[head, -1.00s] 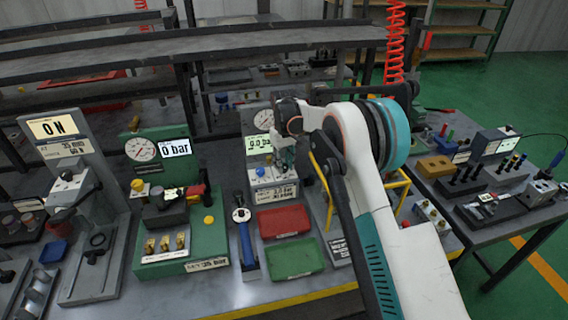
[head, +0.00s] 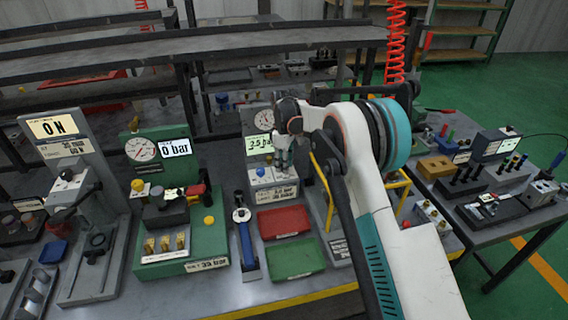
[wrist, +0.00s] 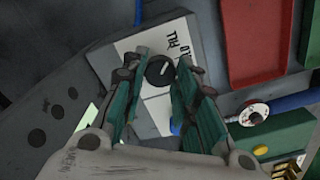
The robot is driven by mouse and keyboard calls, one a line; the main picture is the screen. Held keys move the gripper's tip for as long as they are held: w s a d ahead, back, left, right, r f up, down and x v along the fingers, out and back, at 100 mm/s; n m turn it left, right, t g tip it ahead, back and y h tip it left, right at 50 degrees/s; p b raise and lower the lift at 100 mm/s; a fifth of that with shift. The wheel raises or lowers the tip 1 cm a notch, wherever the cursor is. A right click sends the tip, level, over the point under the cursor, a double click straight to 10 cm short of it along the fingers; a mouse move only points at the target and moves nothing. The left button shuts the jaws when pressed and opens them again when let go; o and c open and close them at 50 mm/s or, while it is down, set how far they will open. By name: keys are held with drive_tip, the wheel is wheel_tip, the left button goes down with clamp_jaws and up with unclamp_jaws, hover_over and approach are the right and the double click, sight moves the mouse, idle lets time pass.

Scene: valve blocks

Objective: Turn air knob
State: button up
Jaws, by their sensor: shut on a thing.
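The air knob (wrist: 160,70) is a dark round knob with a white pointer mark, on a pale plate. In the wrist view it sits between the two teal fingers of my gripper (wrist: 161,78), which is shut on it. In the head view my gripper (head: 284,152) reaches down at the grey air panel, and its fingers hide the knob. The panel's green display (head: 259,144) reads about 3.5 bar. A round gauge (head: 264,120) sits above it, partly behind my gripper.
A blue knob (head: 260,172) is just left of my fingers. A red tray (head: 284,221) and a green tray (head: 297,259) lie in front of the panel. A blue-handled wrench (head: 245,240) and a green gauge stand (head: 157,118) are to the left. A yellow frame (head: 329,190) stands right.

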idle(0.3)
drive_tip(key=o, duration=1.1)
wheel_tip(320, 180, up, 12)
